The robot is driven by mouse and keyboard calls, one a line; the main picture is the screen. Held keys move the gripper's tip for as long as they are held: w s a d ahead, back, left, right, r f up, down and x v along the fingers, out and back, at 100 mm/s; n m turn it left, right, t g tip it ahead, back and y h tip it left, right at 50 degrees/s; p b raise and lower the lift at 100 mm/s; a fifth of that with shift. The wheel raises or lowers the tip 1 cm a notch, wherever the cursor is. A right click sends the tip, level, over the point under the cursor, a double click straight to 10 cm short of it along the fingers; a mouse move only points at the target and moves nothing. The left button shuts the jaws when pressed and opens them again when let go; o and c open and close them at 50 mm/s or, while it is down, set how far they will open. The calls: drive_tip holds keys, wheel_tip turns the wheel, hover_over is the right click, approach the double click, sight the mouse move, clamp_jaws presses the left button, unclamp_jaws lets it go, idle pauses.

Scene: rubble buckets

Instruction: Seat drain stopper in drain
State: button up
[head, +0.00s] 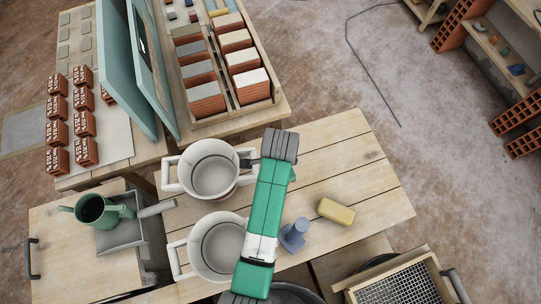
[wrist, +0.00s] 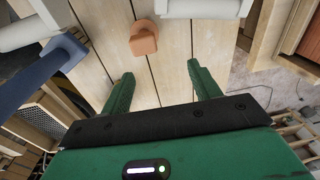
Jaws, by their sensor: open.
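My gripper (wrist: 160,69) is open and empty in the wrist view, its two green fingers spread above the wooden planks. A small terracotta-orange piece with a rounded end (wrist: 144,40) lies on the planks ahead of the fingertips, apart from them. A blue piece with a flat base (head: 293,236) stands on the bench right of my arm in the head view; a large blue shape (wrist: 38,72) is at left in the wrist view. I cannot tell which piece is the drain stopper. I cannot make out a drain. In the head view my gripper is hidden by my arm.
Two white buckets (head: 214,173) (head: 222,249) stand left of my arm. A yellow block (head: 337,212) lies at right on the wooden bench (head: 370,180). A green watering can (head: 95,210) and a framed sieve (head: 398,290) are nearby. The bench's right end is clear.

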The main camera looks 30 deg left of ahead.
drive_tip(key=shift+s+d+f+g, duration=0.1)
drive_tip(key=shift+s+f+g, duration=0.1)
drive_tip(key=shift+s+f, duration=0.35)
drive_tip(key=shift+s+d+f+g, duration=0.1)
drive_tip(key=shift+s+f+g, duration=0.15)
drive_tip(key=shift+f, duration=0.4)
drive_tip(key=shift+s+a+f, duration=0.15)
drive_tip(key=shift+s+f, duration=0.05)
drive_tip(key=shift+s, duration=0.1)
wheel_tip(320, 180, down, 8)
drive_tip(key=shift+r+b, duration=0.1)
drive_tip(key=shift+b, duration=0.7)
drive_tip(key=shift+c, duration=0.2)
drive_tip(key=c, duration=1)
